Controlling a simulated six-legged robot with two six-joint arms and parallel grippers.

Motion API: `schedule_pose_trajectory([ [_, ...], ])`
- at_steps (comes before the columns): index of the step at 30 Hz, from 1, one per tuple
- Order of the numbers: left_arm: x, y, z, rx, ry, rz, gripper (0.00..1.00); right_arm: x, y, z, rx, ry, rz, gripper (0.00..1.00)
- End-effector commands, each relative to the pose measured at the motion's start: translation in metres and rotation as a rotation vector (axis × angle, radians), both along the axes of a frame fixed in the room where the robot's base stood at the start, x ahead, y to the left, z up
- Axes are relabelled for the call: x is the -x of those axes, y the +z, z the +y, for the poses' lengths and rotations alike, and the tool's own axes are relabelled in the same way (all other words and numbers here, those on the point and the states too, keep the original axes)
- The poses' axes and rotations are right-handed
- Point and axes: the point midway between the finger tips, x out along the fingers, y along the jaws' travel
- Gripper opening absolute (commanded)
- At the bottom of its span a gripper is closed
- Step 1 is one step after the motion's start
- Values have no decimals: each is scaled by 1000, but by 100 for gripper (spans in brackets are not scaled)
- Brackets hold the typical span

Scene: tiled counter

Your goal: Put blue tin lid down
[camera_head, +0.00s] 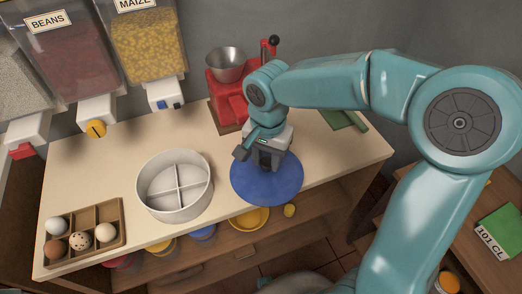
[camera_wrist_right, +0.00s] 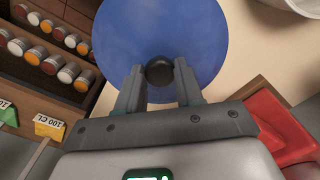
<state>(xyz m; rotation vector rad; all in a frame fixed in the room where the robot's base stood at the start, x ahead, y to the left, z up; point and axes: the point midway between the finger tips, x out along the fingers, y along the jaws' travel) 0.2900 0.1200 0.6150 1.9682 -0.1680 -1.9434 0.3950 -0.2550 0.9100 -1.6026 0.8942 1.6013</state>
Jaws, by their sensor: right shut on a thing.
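The blue tin lid (camera_head: 268,190) is a flat blue disc at the front edge of the cream counter, right of the white divided tin. My right gripper (camera_head: 268,160) is above its middle. In the right wrist view, the blue tin lid (camera_wrist_right: 133,32) has a dark round knob (camera_wrist_right: 159,71), and my right gripper (camera_wrist_right: 158,85) is shut on that knob. The lid's front part reaches past the counter edge in the head view; I cannot tell whether it touches the counter. The left gripper is not in view.
A round white tin with four-way dividers (camera_head: 174,186) stands left of the lid. An egg tray (camera_head: 118,216) is at the front left. Shelves with coloured containers lie below the front edge.

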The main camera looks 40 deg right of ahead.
Motion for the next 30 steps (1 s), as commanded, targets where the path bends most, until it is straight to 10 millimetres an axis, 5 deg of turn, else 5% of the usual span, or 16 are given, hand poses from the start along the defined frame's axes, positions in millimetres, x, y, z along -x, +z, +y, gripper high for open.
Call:
schedule_pose_trajectory([
  [3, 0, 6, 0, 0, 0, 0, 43, -22, 1, -6, 0, -2, 1, 0],
  [10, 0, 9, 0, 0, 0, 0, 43, -41, 1, -12, 0, -2, 0, 0],
  [17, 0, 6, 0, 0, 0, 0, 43, -40, -34, -12, -1, 0, 2, 0],
  [28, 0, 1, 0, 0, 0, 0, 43, -40, -40, -12, 0, -1, 0, 0],
  [29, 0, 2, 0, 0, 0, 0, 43, -40, -39, -12, -1, -1, 1, 42],
  [30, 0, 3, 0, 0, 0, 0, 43, -40, -39, -12, -1, -1, 1, 56],
])
